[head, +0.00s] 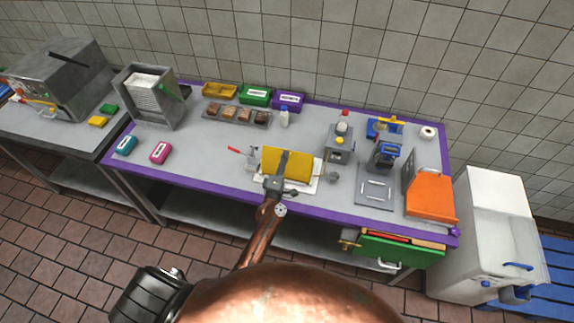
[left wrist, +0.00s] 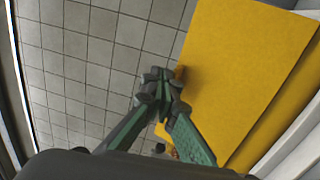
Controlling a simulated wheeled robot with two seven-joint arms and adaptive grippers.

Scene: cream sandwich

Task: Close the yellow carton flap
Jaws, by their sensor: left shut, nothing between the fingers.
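The yellow carton flap (head: 301,166) is at the front middle of the table, over a white base. It fills the right of the left wrist view (left wrist: 238,65) as a flat yellow panel, with another yellow surface behind its right edge. My left gripper (head: 284,157) reaches in from the front and lies across the left part of the yellow carton in the head view. In the left wrist view its fingertips (left wrist: 160,88) are together and empty at the panel's left edge. I cannot tell whether they touch it. My right gripper is not in view.
A grey device (head: 339,146) stands just right of the carton. A red-handled tool (head: 242,152) is to its left. A tray of brown blocks (head: 236,115) and coloured boxes are behind. An orange machine (head: 428,200) is at the right. The table's left front is mostly clear.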

